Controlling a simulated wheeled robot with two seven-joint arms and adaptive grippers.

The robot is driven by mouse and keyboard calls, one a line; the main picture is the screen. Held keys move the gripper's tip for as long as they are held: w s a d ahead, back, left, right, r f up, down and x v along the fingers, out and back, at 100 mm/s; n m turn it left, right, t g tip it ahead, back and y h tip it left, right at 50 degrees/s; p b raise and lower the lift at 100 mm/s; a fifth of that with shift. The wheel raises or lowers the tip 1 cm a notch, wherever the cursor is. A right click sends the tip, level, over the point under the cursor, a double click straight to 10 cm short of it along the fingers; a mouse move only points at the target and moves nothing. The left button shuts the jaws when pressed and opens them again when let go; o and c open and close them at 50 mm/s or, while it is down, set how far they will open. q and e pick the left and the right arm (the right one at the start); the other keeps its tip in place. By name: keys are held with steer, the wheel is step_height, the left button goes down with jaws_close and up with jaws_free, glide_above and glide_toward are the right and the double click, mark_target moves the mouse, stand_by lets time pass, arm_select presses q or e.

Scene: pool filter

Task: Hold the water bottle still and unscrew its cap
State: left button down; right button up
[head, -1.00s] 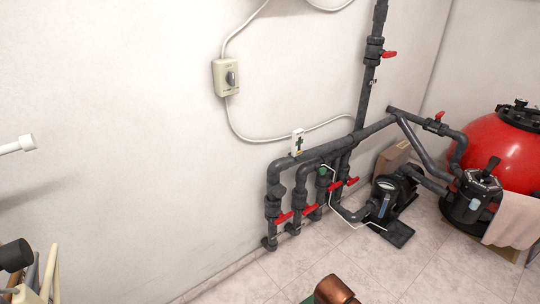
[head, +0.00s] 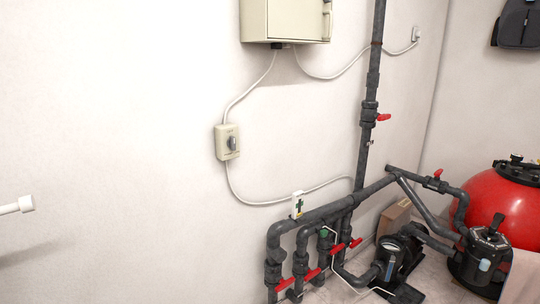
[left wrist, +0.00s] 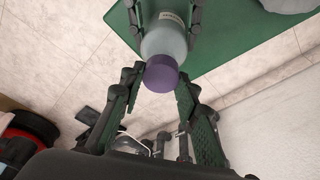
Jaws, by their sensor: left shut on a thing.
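The water bottle (left wrist: 165,42) is pale and translucent and shows at the top of the left wrist view, with its purple cap (left wrist: 161,74) toward me. My left gripper (left wrist: 160,84) has its two fingers on either side of the cap and is shut on it. The fingers of my right gripper (left wrist: 166,14) come in from the top edge and are closed on both sides of the bottle's body. The far end of the bottle is cut off by the frame. The head view shows neither gripper nor the bottle.
A green flat surface (left wrist: 235,48) lies behind the bottle, with a pale tiled floor (left wrist: 60,50) below. In the head view, grey pipes with red valves (head: 330,220), a pump (head: 398,262) and a red filter tank (head: 490,205) stand along the wall.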

arm_select(q)
steer(key=shift+w+v, duration=0.25)
steer(key=shift+v, duration=0.95)
steer(key=shift+d+r, duration=0.1)
steer(key=shift+r, duration=1.95)
arm_select(e)
steer(key=o, duration=1.4)
steer(key=shift+c, duration=0.2)
steer(key=s, duration=1.2)
steer(key=shift+a, duration=0.4)
